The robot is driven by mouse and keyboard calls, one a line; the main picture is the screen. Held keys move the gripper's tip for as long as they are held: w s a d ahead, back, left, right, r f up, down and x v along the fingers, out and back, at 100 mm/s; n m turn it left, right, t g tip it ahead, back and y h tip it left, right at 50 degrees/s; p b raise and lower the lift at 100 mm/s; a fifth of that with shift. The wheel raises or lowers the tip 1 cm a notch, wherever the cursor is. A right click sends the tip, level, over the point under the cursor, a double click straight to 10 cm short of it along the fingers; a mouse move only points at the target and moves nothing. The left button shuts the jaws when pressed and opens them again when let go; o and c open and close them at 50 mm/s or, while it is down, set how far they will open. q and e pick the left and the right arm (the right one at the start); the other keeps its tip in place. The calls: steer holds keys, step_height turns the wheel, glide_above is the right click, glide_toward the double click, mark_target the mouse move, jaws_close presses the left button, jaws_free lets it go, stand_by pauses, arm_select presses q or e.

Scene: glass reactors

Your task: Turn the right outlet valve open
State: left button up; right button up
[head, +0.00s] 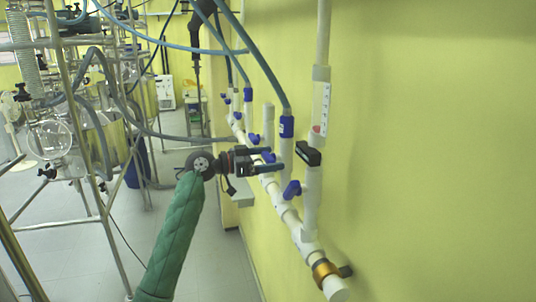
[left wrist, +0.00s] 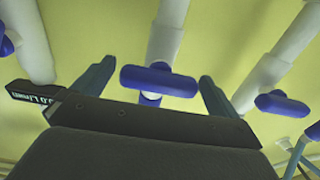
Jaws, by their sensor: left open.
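My left gripper (head: 275,159) comes in from the left toward the wall piping, its two fingers parted. In the left wrist view, a blue valve handle (left wrist: 158,80) lies crosswise over its white pipe. It sits between the open fingertips (left wrist: 153,85), with a gap on both sides. In the head view this blue handle (head: 268,157) is partly covered by the fingers. A nearer blue handle (head: 292,190) hangs tilted on the white manifold. I cannot tell for sure which handle is the right outlet valve. My right gripper is out of view.
A black handle (head: 308,153) sits on the nearest upright pipe. A brass fitting (head: 325,270) is at the manifold's near end. More blue valves (head: 248,94) and blue hoses (head: 258,55) are farther along. Glass reactors in a metal frame (head: 75,95) stand left; the floor between is mostly clear.

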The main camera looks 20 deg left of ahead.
arm_select(q)
steer(key=c, duration=1)
